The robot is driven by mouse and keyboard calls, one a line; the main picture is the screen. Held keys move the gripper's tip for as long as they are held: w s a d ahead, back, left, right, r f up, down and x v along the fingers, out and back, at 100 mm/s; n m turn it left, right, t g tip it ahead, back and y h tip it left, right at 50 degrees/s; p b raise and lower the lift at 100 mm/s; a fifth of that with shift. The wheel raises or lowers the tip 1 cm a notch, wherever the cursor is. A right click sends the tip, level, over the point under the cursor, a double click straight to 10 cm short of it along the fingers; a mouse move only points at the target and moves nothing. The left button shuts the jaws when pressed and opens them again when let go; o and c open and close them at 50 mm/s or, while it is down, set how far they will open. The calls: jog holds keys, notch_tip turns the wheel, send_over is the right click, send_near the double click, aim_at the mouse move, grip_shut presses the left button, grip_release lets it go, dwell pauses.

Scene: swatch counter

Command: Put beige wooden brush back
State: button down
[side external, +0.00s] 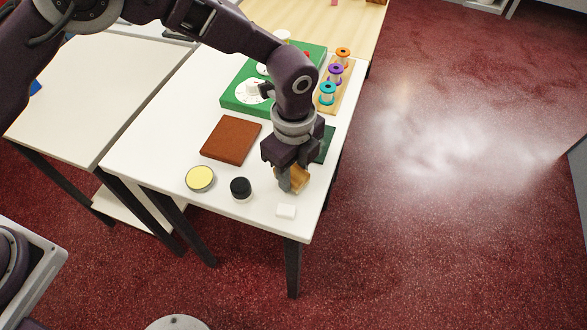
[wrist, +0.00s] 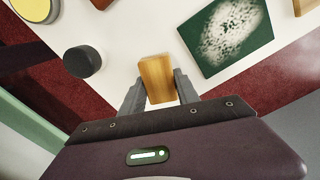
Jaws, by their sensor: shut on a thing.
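The beige wooden brush (wrist: 157,75) is a light-brown block between my two fingers in the wrist view. My gripper (wrist: 159,92) is shut on it. In the side view my gripper (side external: 290,184) points down over the front right part of the white table, with the brush (side external: 301,178) partly hidden behind a finger.
A black-lidded jar (side external: 240,187), a yellow-topped round tin (side external: 200,178) and a brown square pad (side external: 231,140) are to the left. Behind are a green board (side external: 232,97) and a wooden spool rack (side external: 334,101).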

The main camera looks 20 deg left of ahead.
aim_at(293, 172)
jog(key=c, duration=0.9)
grip_release()
notch_tip(293, 172, up, 12)
jog(key=shift+r, duration=0.15)
